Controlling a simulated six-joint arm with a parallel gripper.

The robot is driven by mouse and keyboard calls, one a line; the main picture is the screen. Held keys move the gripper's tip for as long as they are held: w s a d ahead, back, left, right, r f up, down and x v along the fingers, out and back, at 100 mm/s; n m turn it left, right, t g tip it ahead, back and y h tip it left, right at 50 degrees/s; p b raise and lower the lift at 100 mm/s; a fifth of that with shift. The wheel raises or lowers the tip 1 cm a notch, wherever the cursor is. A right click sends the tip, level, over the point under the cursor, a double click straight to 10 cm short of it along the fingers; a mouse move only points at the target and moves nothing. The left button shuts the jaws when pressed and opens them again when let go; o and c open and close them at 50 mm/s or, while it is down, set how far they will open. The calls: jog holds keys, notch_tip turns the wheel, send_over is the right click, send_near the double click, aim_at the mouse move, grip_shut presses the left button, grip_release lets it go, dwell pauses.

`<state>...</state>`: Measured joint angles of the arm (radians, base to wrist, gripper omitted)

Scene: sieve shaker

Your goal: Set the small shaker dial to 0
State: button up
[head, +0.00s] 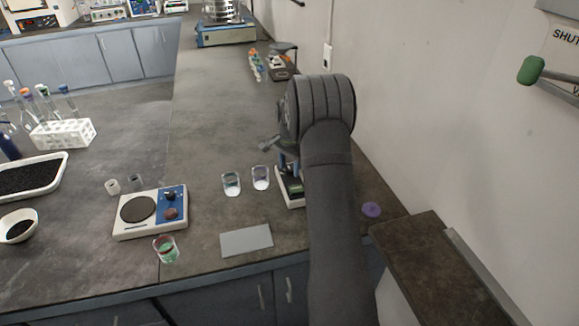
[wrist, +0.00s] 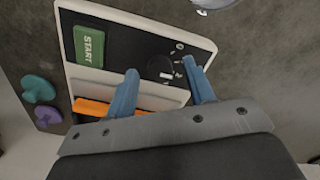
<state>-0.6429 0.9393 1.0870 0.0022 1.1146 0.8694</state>
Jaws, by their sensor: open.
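The small shaker (wrist: 205,42) has a white-edged black panel in the wrist view. A green START button (wrist: 90,46) is at its upper left. A round black dial (wrist: 160,66) with a pale pointer mark and small markings around it sits right of the button. The dial's exact setting is too small to read. My gripper (wrist: 159,68) is open, its two blue fingers apart, on the left and right of the dial in the picture. I cannot tell whether they touch it. In the head view my arm hides most of the small shaker (head: 291,200).
An orange part (wrist: 95,107) lies along the shaker's near edge. Teal (wrist: 38,88) and purple (wrist: 47,114) knob-like pieces are at the left. In the head view two beakers (head: 246,180), a hotplate (head: 125,228) and a grey plate (head: 246,241) stand left of my arm. A wall rises at right.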

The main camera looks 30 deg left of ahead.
jog(key=shift+f, duration=0.2)
jog(key=shift+c, duration=0.2)
jog(key=c, duration=1)
jog(key=shift+o, duration=0.2)
jog(key=shift+n, duration=0.3)
jog(key=n, duration=1)
jog(key=shift+r+n, duration=0.1)
jog(key=shift+n, duration=0.3)
